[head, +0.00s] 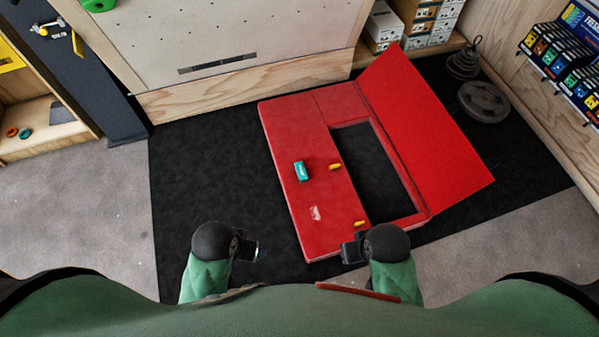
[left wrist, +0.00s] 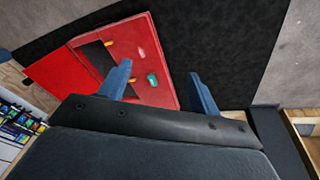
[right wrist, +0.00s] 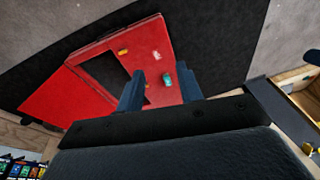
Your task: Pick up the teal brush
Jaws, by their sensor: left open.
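The teal brush (head: 301,171) lies on the red panel (head: 283,130) on the floor, left of the panel's opening. It also shows in the left wrist view (left wrist: 152,79) between the finger lines, and in the right wrist view (right wrist: 167,79). My left gripper (head: 260,251) is open and empty, short of the panel's near left side; its two blue fingers stand apart in the left wrist view (left wrist: 160,86). My right gripper (head: 343,254) is by the panel's near edge; its fingers stand apart with nothing held in the right wrist view (right wrist: 163,90). Both are apart from the brush.
Two yellow pieces (head: 335,167) (head: 360,223) lie beside the opening, and a pale mark (head: 315,213) is on the panel. A raised red flap (head: 420,115) slopes up at the right. Dark weights (head: 484,101) stand at the back right. Black matting (head: 205,170) is clear at the left.

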